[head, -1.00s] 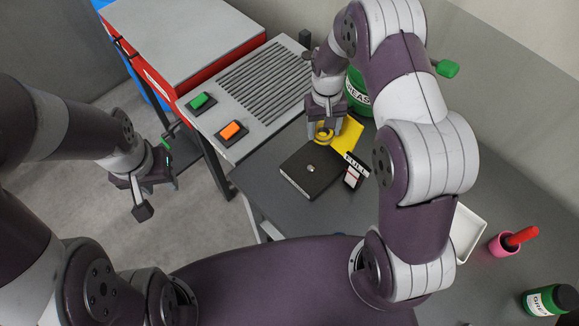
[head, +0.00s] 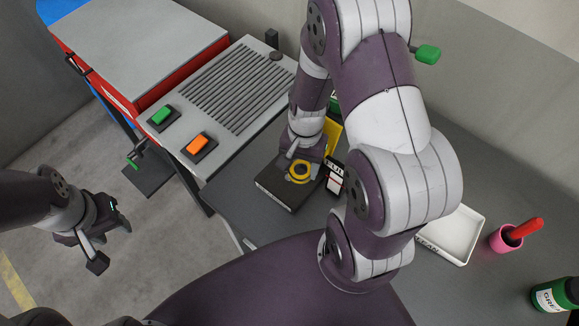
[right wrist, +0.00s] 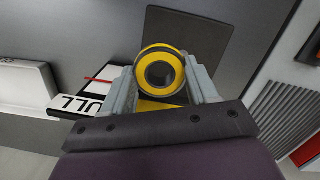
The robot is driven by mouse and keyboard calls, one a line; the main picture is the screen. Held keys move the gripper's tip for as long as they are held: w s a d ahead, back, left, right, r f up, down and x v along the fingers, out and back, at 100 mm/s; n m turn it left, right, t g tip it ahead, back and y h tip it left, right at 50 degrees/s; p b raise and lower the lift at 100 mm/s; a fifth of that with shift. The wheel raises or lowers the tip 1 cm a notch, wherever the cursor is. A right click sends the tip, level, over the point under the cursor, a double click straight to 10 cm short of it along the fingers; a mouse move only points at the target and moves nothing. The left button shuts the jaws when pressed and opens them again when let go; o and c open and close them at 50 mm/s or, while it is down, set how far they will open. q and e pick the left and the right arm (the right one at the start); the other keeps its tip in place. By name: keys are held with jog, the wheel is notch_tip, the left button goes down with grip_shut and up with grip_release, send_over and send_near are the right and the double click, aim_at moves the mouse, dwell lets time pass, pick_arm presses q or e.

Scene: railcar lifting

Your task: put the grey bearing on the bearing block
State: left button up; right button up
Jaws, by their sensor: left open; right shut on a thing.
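My right gripper (head: 299,160) is shut on a bearing (head: 299,172) that shows a yellow outer ring and a dark grey inner ring. In the right wrist view the bearing (right wrist: 160,71) sits between the two grey fingers, its round opening facing the camera. The dark flat bearing block (head: 278,190) lies on the table directly below it, partly covered by the bearing and gripper. Whether the bearing touches the block, I cannot tell. The block also shows behind the bearing in the right wrist view (right wrist: 212,28). My left gripper (head: 108,243) is open and empty over the floor, away from the table.
A card marked FULL (head: 335,180) stands close to the block's right side. A yellow sheet (head: 333,133) lies behind. A white tray (head: 455,228), a pink cup (head: 503,240) with a red handle and a green grease jar (head: 556,296) are to the right. A panel with buttons (head: 198,143) borders the left.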

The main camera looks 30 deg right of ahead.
jog(key=w, duration=0.1)
jog(key=w+f, duration=0.1)
jog(key=w+a+f, duration=0.1)
jog(key=shift+w, duration=0.2)
notch_tip(320, 180, down, 3)
jog(key=shift+s+a+f+p, duration=0.1)
jog(key=shift+a+f+p, duration=0.1)
jog(key=shift+p, duration=0.3)
jog(key=shift+d+f, duration=0.1)
jog(key=shift+f, duration=0.25)
jog(key=shift+w, duration=0.2)
jog(key=shift+f, duration=0.15)
jog(key=shift+f, duration=0.1)
jog(key=o, duration=1.3)
jog(key=shift+s, duration=0.1)
jog(key=shift+c, duration=0.2)
